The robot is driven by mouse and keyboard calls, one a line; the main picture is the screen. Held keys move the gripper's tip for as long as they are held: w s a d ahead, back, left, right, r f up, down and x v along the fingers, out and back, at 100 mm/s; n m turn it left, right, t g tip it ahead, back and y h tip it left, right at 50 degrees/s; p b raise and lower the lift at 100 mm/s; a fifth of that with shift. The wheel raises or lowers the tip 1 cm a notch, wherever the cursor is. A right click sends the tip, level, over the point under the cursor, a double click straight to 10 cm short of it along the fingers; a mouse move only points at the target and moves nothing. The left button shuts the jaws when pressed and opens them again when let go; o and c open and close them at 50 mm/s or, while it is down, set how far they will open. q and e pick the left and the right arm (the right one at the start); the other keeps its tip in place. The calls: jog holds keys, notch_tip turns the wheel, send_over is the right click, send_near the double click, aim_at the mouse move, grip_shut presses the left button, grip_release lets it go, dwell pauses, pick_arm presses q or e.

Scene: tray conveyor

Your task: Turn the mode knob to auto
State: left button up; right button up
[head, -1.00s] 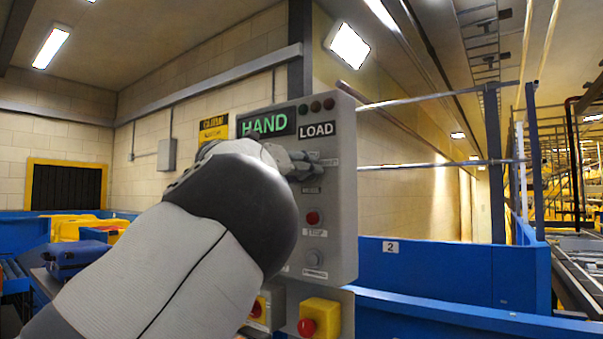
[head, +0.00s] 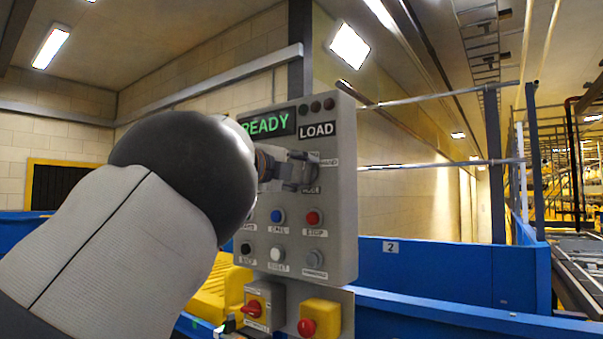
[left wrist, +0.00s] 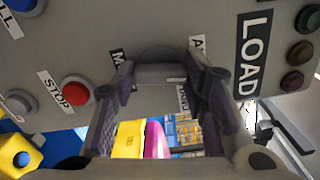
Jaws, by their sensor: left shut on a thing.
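The grey control panel (head: 342,235) fills the middle of the head view, with a LOAD plate (head: 318,130) and a display (head: 266,124) that reads READY in green. My left gripper (head: 306,172) is at the panel face below the LOAD plate and mostly hides the mode knob in this view. In the left wrist view, the mode knob (left wrist: 160,72) sits between the two fingers of my left gripper (left wrist: 162,85), which is shut on it. Labels around the knob are partly covered, so its exact pointing direction cannot be told. My right gripper is not in view.
Below the knob are a blue call button (head: 278,216), a red stop button (head: 313,217) and other buttons. A yellow box with a red button (head: 307,327) sits under the panel. Dark indicator lamps (head: 316,106) line its top. Blue barriers (head: 450,272) stand right.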

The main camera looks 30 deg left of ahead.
pick_arm(q)
jog(key=shift+n, duration=1.1)
jog(key=o, duration=1.2)
jog(key=shift+c, duration=0.2)
jog(key=shift+s, duration=0.1)
jog(key=s, duration=1.1)
jog(key=shift+s+a, duration=0.4)
jog(key=shift+a, duration=0.05)
